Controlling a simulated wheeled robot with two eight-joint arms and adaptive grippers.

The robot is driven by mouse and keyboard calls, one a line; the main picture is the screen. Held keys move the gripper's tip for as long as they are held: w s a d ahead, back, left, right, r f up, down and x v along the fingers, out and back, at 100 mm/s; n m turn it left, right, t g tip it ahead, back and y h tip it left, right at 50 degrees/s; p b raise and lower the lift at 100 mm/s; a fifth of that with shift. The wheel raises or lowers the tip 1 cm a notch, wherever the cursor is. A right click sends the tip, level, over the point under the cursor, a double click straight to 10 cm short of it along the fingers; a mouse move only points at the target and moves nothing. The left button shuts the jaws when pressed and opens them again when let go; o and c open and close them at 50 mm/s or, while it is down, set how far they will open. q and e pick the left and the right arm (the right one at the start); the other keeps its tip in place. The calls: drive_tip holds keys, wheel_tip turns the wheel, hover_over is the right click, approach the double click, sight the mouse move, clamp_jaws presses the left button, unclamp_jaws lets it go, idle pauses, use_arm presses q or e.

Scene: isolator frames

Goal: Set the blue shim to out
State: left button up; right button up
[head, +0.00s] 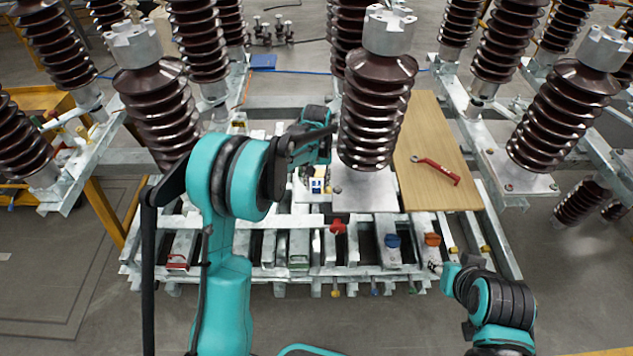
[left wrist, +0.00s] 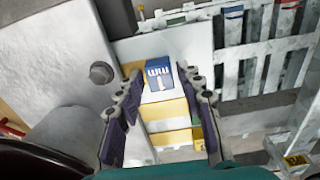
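A small block with a blue face and white marks (head: 317,186) sits on the pale frame, left of the metal plate under the middle insulator. In the left wrist view its blue face (left wrist: 158,70) lies beyond and between the fingers, with yellow surfaces below it. I cannot tell for sure which blue part is the shim. My left gripper (left wrist: 162,118) is open, with nothing visible held between its fingers. In the head view its fingertips are not clear.
Brown ribbed insulators (head: 372,120) stand around the frame and hem in the left arm. A red-handled tool (head: 437,171) lies on a wooden board (head: 425,125). Floor is clear at lower left.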

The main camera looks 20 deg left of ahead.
use_arm(q)
clamp_jaws()
drive_tip(key=a, duration=0.2)
drive_tip(key=s+a, duration=0.1)
drive_tip(key=a, duration=0.1)
drive_tip(key=shift+s+a, duration=0.2)
drive_tip(key=shift+a, duration=0.15)
drive_tip(key=shift+d, duration=0.1)
drive_tip(key=shift+o, duration=0.7)
unclamp_jaws()
drive_tip(key=o, duration=0.4)
drive_tip(key=shift+a, duration=0.2)
drive_tip(key=shift+d, duration=0.1)
drive_tip(key=shift+r, duration=0.15)
wheel_tip(320, 180, up, 12)
drive_tip(key=shift+f, duration=0.15)
